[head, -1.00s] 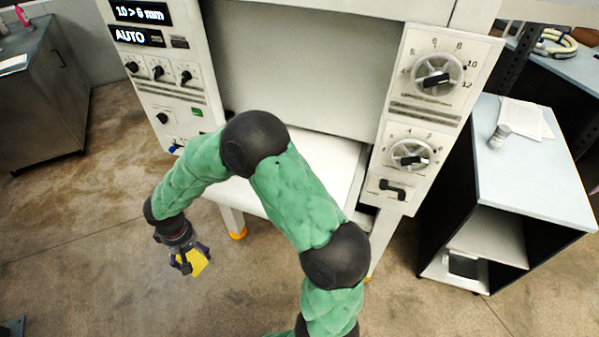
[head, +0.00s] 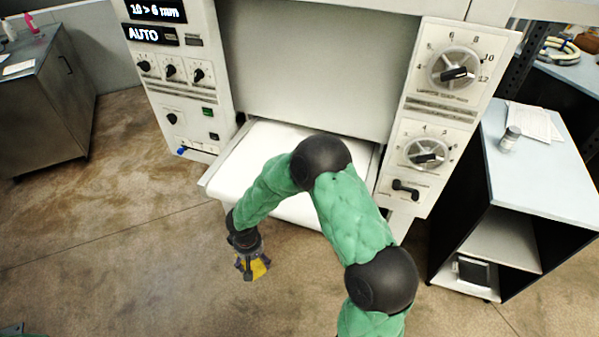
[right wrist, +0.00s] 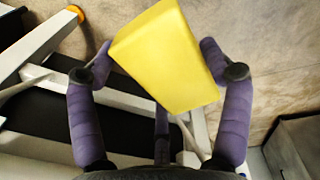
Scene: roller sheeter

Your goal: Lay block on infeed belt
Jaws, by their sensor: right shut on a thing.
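My right gripper (head: 253,268) is in front of and below the front edge of the white infeed belt (head: 250,155) in the head view. It is shut on a yellow block (right wrist: 165,58), which sits tilted between the purple fingers in the right wrist view. In the head view only part of the block (head: 260,269) shows below the gripper. The block is held in the air, apart from the belt. The green right arm hides part of the belt. My left gripper is not in view.
The sheeter's panels with knobs (head: 453,72) and a display (head: 155,12) flank the belt. A shelf cart (head: 540,170) with papers and a small jar stands at the right. A metal cabinet (head: 40,110) stands at the left. The floor in front is clear.

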